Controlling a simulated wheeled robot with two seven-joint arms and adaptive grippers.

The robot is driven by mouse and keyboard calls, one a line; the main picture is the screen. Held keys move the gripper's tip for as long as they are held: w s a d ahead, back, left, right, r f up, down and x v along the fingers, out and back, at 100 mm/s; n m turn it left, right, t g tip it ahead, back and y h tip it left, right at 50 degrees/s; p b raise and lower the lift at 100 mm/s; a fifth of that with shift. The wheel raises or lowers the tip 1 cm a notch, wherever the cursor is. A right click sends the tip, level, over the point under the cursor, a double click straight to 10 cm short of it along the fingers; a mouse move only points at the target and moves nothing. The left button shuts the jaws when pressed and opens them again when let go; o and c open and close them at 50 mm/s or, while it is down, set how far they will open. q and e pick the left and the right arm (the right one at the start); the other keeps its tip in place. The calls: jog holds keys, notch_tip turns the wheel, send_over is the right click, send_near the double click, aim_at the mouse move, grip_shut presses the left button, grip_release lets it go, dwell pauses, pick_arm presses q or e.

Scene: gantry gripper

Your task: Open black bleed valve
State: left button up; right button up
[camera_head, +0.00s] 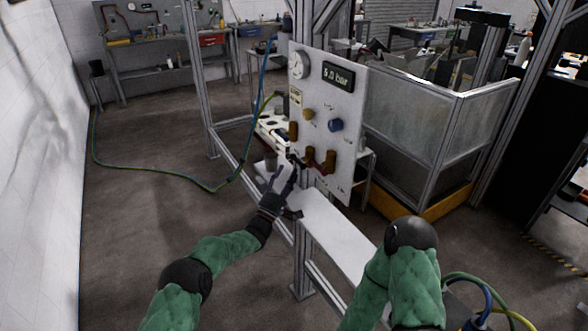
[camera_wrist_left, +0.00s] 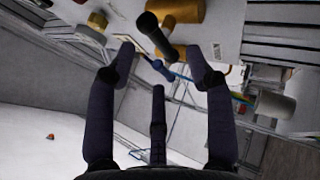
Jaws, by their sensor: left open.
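The black bleed valve shows in the left wrist view as a black handle (camera_wrist_left: 152,32) in front of a brass-coloured body (camera_wrist_left: 176,10). In the head view a small dark part (camera_head: 294,158) at the panel's lower left edge seems to be it, partly hidden by the fingers. My left gripper (camera_head: 283,176) is just below and left of it. In the left wrist view the left gripper (camera_wrist_left: 165,65) has its fingers spread, with the black handle beyond and between the upper tips. Contact cannot be told. My right gripper is out of view.
The white panel (camera_head: 350,100) carries a gauge (camera_head: 299,65), a "5.0 bar" display (camera_head: 338,76), a yellow knob (camera_head: 308,114), a blue knob (camera_head: 335,125) and orange-brown fittings (camera_head: 328,160). A white shelf (camera_head: 335,225) and metal frame posts stand below. A hose (camera_head: 150,170) lies on the floor at left.

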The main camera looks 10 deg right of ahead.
aim_at(299, 161)
pick_arm(q)
jog(key=x, duration=0.4)
jog(key=shift+b, duration=0.35)
grip_shut()
